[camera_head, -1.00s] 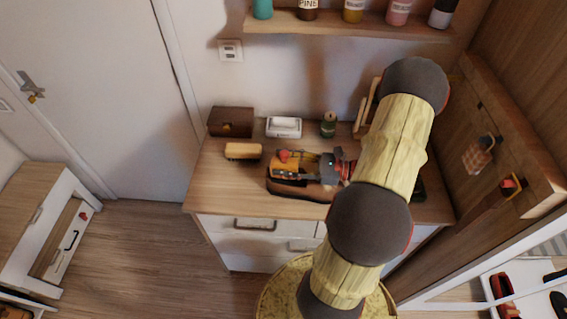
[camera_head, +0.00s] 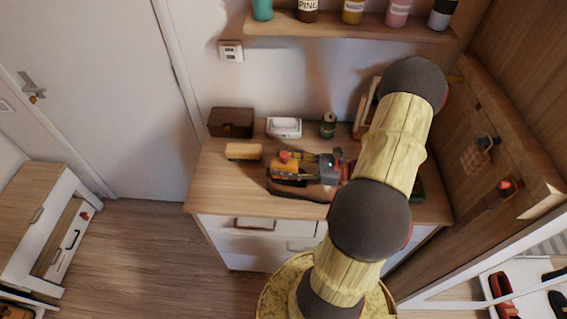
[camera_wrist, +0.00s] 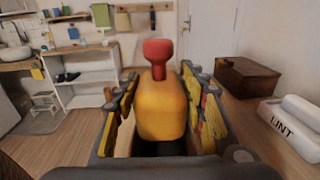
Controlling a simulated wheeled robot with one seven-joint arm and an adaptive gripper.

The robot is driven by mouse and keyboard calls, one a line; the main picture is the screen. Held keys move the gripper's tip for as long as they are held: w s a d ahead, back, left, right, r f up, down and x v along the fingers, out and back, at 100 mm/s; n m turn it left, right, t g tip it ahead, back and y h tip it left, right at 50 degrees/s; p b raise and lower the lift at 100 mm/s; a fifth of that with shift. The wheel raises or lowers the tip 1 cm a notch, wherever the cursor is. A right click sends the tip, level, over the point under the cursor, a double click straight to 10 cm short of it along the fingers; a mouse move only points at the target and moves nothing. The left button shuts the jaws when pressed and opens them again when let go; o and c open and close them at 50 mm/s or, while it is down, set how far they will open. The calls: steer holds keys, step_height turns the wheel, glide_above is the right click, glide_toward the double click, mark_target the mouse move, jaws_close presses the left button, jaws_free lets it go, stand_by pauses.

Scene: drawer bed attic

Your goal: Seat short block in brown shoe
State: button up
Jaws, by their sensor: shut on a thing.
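A yellow-orange block with a red knob on top (camera_wrist: 161,105) stands upright between the fingers of my gripper (camera_wrist: 160,118) in the wrist view. In the head view my gripper (camera_head: 292,168) is low over the dresser, shut on this block, with the red knob showing. The brown shoe (camera_head: 290,192) lies on the dresser top under my gripper and is mostly covered by it. A dark area shows below the block in the wrist view. I cannot tell whether the block's lower end touches the shoe or is inside it.
On the dresser (camera_head: 215,180), another yellow block (camera_head: 243,152) lies to the left. A brown box (camera_head: 231,122), a white lint case (camera_head: 284,127) and a green can (camera_head: 328,125) stand at the back. A bottle shelf (camera_head: 350,25) hangs above.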

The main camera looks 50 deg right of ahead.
steer(key=shift+f+b, duration=0.8)
steer(key=shift+f, duration=0.8)
steer(key=o, duration=1.4)
steer(key=v, duration=1.2)
